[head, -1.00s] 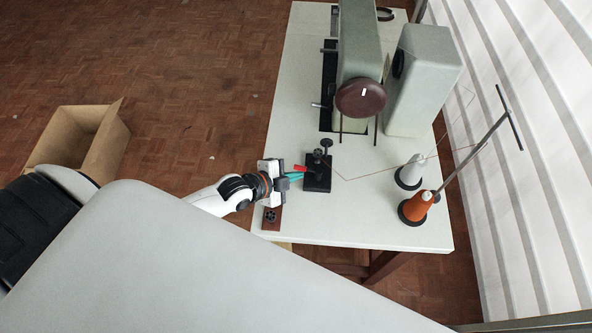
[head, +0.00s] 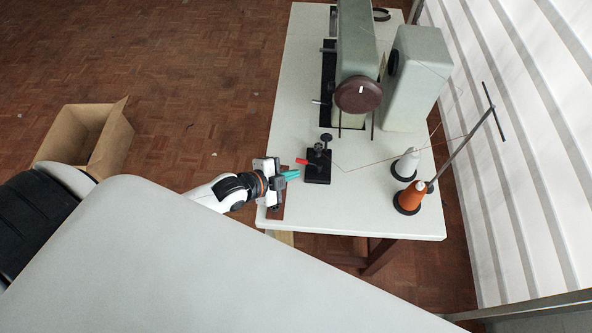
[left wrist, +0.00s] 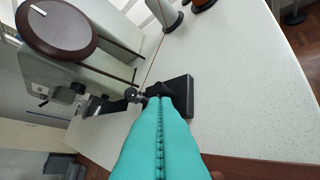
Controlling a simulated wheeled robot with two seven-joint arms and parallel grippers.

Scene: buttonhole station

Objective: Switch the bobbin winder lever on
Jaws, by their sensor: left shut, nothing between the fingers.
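The bobbin winder (head: 318,172) is a small black unit on the pale table, with a black post and knob. Its red lever (head: 302,161) sticks out to the left. My left gripper (head: 292,175) has teal fingers, shut and empty, just left of the winder and a little nearer than the lever. A small gap shows between fingertips and winder. In the left wrist view the shut fingers (left wrist: 160,115) cover part of the winder (left wrist: 183,92), and the red lever is hidden. My right gripper is not in view.
The sewing machine (head: 357,50) with its brown handwheel (head: 358,95) stands behind the winder. A white thread cone (head: 406,164) and an orange one (head: 411,195) stand to the right. A thread runs past the winder. A brown holder (head: 275,213) lies under my left gripper.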

